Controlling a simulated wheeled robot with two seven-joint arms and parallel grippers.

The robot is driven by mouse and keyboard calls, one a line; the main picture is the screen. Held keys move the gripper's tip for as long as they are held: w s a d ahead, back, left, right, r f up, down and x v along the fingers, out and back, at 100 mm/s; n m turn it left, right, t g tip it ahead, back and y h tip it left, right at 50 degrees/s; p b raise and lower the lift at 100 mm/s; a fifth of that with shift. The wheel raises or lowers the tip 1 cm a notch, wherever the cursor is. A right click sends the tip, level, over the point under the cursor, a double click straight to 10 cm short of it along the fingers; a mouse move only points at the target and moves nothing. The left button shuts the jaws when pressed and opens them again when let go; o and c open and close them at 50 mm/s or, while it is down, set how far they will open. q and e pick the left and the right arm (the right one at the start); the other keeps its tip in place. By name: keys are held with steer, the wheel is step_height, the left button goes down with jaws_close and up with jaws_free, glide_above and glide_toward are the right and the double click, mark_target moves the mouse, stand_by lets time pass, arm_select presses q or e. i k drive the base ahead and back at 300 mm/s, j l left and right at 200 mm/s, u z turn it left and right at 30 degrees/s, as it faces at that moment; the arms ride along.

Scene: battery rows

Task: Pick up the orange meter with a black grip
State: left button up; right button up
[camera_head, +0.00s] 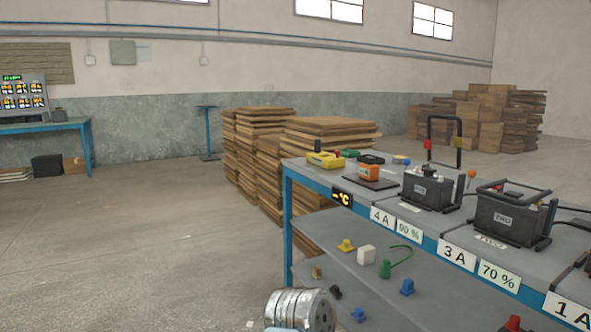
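A small orange meter (368,172) sits near the left end of the upper shelf of a blue-framed rack (287,215), on a dark flat mat (384,184). A black part (371,159) shows just behind its top; I cannot tell whether it belongs to the meter. A yellow meter (325,161) lies to its left, near the shelf's corner.
Black batteries with handles (428,190) stand to the right on the upper shelf. Small coloured parts (385,268) lie on the lower shelves. Stacked boards (262,150) stand behind the rack. The floor (140,245) to the left is clear.

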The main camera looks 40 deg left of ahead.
mark_target(368, 171)
steer(key=u, duration=0.9)
steer(key=z, duration=0.4)
steer(key=i+j+z, duration=0.1)
steer(key=j+z, duration=0.15)
steer(key=z, duration=0.15)
steer(key=j+z, duration=0.3)
steer(key=z, duration=0.15)
steer(key=i+j+z, duration=0.1)
steer(key=j+z, duration=0.3)
steer(key=l, duration=0.1)
